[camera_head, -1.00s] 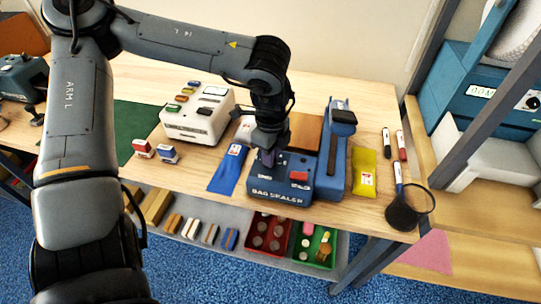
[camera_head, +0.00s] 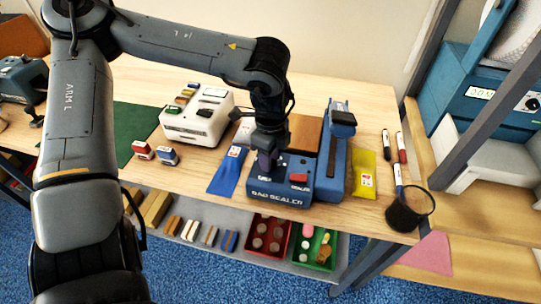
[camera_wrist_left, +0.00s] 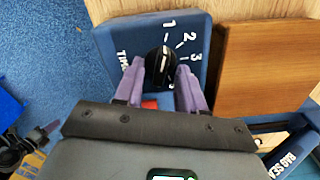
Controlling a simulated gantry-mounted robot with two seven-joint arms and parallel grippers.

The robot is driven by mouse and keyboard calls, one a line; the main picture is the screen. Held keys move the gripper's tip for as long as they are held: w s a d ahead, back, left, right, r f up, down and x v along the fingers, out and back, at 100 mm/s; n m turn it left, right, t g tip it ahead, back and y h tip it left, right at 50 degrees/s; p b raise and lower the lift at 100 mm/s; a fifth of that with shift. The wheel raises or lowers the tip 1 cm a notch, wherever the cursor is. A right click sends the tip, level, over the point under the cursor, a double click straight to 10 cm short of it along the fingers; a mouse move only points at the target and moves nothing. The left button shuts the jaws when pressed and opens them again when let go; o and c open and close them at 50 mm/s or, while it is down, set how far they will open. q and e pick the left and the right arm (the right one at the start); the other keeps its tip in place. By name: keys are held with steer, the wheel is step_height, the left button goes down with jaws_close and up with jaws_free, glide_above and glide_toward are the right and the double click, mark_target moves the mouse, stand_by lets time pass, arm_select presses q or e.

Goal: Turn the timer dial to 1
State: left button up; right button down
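The blue bag sealer (camera_head: 282,198) stands near the table's front edge. In the left wrist view its timer panel (camera_wrist_left: 205,28) carries the white numbers 1, 2 and 3. The black timer dial (camera_wrist_left: 158,68) has a white line that seems to point up toward 1. My left gripper (camera_head: 265,167) is down at the sealer's left part. Its purple fingers (camera_wrist_left: 160,72) stand one on each side of the dial, very close to it. I cannot tell whether they press on it. The dial is hidden behind the gripper in the head view. My right gripper is not in view.
A red button (camera_head: 299,178) is on the sealer, right of my gripper. A blue pouch (camera_head: 226,173) lies to the left and a yellow pouch (camera_head: 364,174) to the right. A white machine (camera_head: 197,118) stands behind left. A brown block (camera_head: 305,133) lies behind the sealer.

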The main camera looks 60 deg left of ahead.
arm_select(q)
step_height(320, 180, up, 11)
steer(key=p, duration=0.1)
stand_by(0.5)
steer(key=shift+s, duration=0.1)
stand_by(0.3)
